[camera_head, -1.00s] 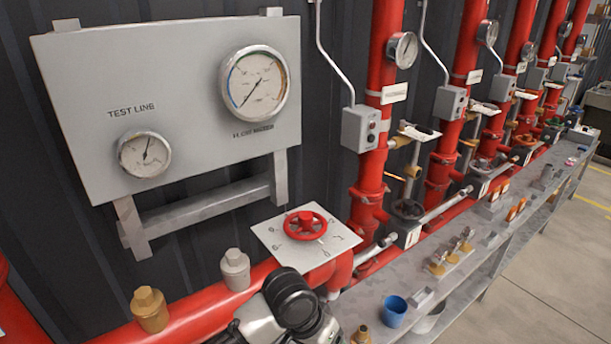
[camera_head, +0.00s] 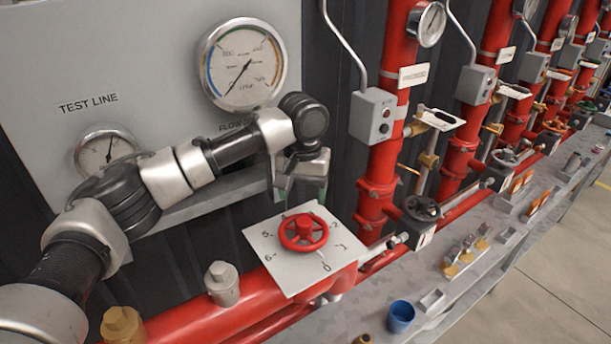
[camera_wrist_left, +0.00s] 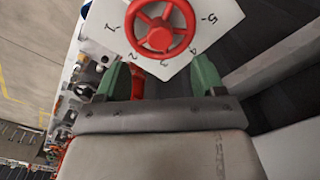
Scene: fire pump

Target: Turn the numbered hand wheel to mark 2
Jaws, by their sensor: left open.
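The red hand wheel (camera_head: 303,233) sits on a pale square plate (camera_head: 273,262) with numbers around it. I cannot tell which mark the wheel points to. My left gripper (camera_head: 302,198) is open and empty, just behind and above the wheel. Its two green fingers (camera_wrist_left: 162,76) are apart, short of the rim. My right gripper is not in view.
A grey gauge panel (camera_head: 150,55) stands behind my left arm. Red pipes (camera_head: 378,190) and a grey switch box (camera_head: 375,117) stand to the right. A grey bolt-like fitting (camera_head: 222,285) is left of the plate. A blue cup (camera_head: 400,317) is on the bench.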

